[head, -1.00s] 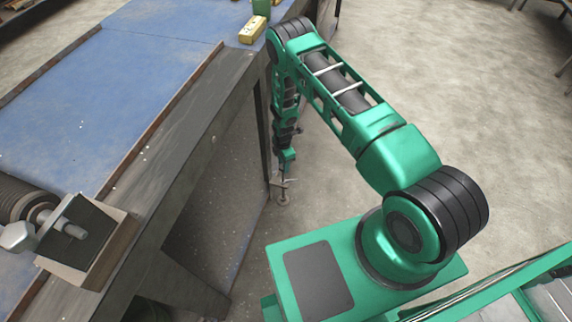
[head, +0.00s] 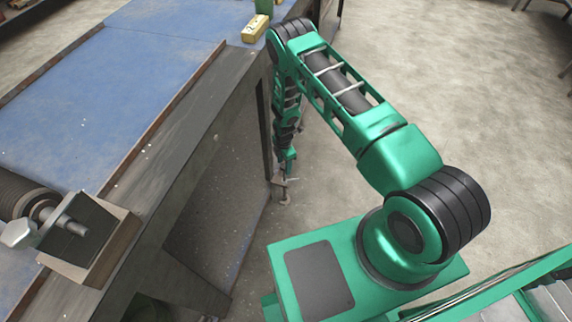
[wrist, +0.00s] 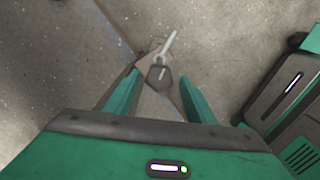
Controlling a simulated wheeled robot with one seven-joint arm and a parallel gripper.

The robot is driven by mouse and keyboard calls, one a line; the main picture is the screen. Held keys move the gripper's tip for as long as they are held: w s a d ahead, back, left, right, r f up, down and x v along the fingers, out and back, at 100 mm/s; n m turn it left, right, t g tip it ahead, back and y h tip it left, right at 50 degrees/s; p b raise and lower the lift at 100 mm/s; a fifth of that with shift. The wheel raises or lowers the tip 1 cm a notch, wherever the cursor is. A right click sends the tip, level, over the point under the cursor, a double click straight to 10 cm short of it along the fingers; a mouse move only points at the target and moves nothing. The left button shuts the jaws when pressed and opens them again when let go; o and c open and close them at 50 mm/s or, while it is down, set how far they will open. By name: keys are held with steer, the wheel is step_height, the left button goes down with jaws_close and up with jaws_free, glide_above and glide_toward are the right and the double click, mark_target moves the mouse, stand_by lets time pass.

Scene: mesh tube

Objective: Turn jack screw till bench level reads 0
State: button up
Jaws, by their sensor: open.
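The jack screw (head: 285,192) is a small grey metal piece low at the bench's corner, partly hidden by my wrist in the head view. In the wrist view the jack screw (wrist: 158,75) shows a dark angular head with a pale bar sticking out to the upper right. My gripper (wrist: 159,80) is open, with one green finger on each side of the head and no clear contact; it also hangs above the screw in the head view (head: 287,172). A small yellow block (head: 255,28), perhaps the bench level, lies on the bench's far corner; its reading is too small to tell.
The blue-topped bench (head: 120,75) fills the left, with a roller and clamp block (head: 85,240) at its near end. A green object (head: 264,6) stands behind the yellow block. Concrete floor (head: 450,80) is open to the right.

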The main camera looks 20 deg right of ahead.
mark_target(283, 166)
step_height(283, 166, up, 11)
steer(key=shift+f, duration=0.15)
stand_by(0.4)
steer(key=shift+a, duration=0.1)
